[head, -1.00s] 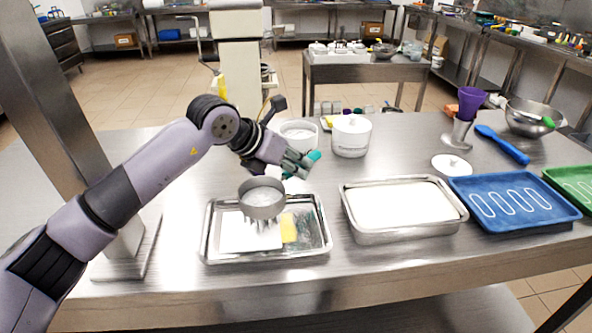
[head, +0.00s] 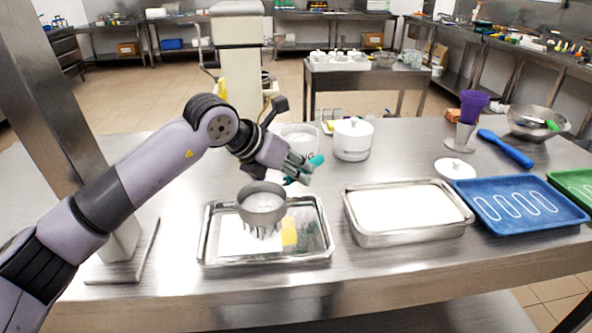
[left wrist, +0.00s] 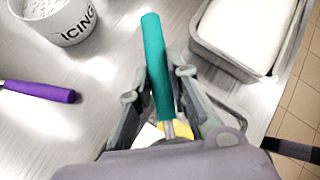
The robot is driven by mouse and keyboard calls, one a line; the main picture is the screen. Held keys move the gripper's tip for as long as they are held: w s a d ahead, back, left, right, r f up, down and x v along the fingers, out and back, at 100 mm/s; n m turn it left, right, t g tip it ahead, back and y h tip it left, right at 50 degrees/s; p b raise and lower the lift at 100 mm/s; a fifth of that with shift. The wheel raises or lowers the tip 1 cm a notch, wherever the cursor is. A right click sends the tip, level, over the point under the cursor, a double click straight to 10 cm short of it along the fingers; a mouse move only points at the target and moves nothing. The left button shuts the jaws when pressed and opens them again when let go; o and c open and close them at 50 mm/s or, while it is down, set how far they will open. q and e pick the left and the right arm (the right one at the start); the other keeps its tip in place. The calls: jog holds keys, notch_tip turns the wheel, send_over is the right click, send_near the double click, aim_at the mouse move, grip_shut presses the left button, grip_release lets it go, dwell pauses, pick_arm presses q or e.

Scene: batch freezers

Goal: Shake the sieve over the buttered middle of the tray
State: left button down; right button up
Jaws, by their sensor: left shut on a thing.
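My left gripper (head: 290,163) is shut on the teal handle (left wrist: 155,65) of the sieve (head: 262,203). The sieve is a round metal cup with white powder in it, held above the metal tray (head: 325,232). White streaks hang below it. On the tray lie a white sheet (head: 230,240) at the left and a yellow patch (head: 289,231), the butter, right of the streaks. The sieve hides part of the tray. In the left wrist view the gripper's fingers clasp the handle, and the sieve's cup is hidden. My right gripper is not in view.
A deep steel pan with a white filling (head: 405,206) stands close to the right. Behind are an open icing tub (head: 299,137) and a lidded white pot (head: 352,140). A blue tray (head: 520,205) lies farther right. A purple handle (left wrist: 40,91) lies by the tub.

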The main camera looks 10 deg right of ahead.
pick_arm(q)
jog(key=shift+s, duration=0.65)
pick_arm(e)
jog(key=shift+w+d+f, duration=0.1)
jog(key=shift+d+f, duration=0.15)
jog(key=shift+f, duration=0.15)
pick_arm(q)
jog(key=shift+d, duration=0.1)
